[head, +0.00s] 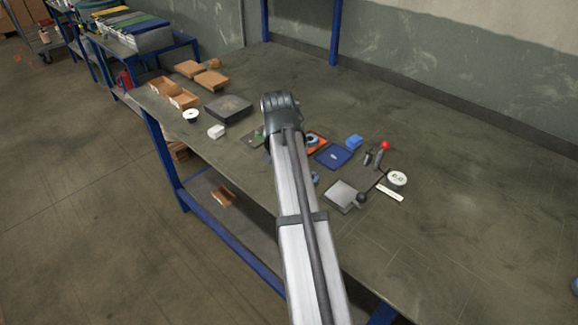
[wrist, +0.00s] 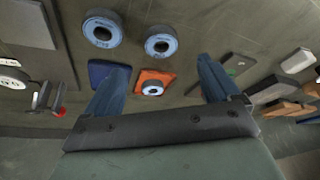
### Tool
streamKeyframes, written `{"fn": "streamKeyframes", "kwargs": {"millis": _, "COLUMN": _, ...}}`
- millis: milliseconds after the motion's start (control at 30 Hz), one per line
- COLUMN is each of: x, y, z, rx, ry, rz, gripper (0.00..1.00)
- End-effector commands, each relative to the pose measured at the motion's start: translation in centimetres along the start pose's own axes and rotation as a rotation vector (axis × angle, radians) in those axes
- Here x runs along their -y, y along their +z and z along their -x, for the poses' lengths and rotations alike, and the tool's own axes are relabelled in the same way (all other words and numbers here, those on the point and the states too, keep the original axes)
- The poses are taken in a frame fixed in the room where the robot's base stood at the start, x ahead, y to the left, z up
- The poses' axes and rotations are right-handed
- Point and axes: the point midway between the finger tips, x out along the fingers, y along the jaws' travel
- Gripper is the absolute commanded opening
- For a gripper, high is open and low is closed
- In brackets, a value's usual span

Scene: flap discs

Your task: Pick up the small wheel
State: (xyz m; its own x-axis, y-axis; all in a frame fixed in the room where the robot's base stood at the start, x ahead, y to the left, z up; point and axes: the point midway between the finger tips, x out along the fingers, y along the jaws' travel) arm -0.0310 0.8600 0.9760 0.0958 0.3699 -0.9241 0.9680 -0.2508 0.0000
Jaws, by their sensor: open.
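Three blue-faced discs with dark hub holes show in the wrist view. The smallest-looking disc (wrist: 152,88) lies on an orange plate (wrist: 166,76). Two larger-looking discs, one at left (wrist: 102,30) and one at right (wrist: 161,42), lie on the bare table. My gripper (wrist: 160,66) is open and empty, its two blue fingers spread on either side of the orange plate, above the table. In the head view, my arm hides the gripper and part of the disc area. The orange plate (head: 319,145) and one blue disc (head: 314,178) partly show there.
A blue plate (head: 333,156) lies beside the orange one. Cardboard boxes (head: 184,99) stand farther left. The table's right side is clear.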

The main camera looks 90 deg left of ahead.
Motion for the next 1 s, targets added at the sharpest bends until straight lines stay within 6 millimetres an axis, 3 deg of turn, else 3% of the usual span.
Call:
{"fn": "streamKeyframes", "kwargs": {"millis": 200, "x": 0.0, "y": 0.0, "z": -2.2, "rx": 0.000, "ry": 0.000, "rz": 0.000, "gripper": 0.89}}
{"fn": "streamKeyframes", "kwargs": {"millis": 467, "x": 0.1, "y": 0.0, "z": -3.2, "rx": 0.000, "ry": 0.000, "rz": 0.000, "gripper": 0.89}}
{"fn": "streamKeyframes", "kwargs": {"millis": 800, "x": 0.2, "y": 0.1, "z": -7.3, "rx": 0.000, "ry": 0.000, "rz": 0.001, "gripper": 0.89}}
{"fn": "streamKeyframes", "kwargs": {"millis": 1000, "x": 0.2, "y": 0.1, "z": -7.7, "rx": -0.002, "ry": -0.001, "rz": 0.001, "gripper": 0.89}}
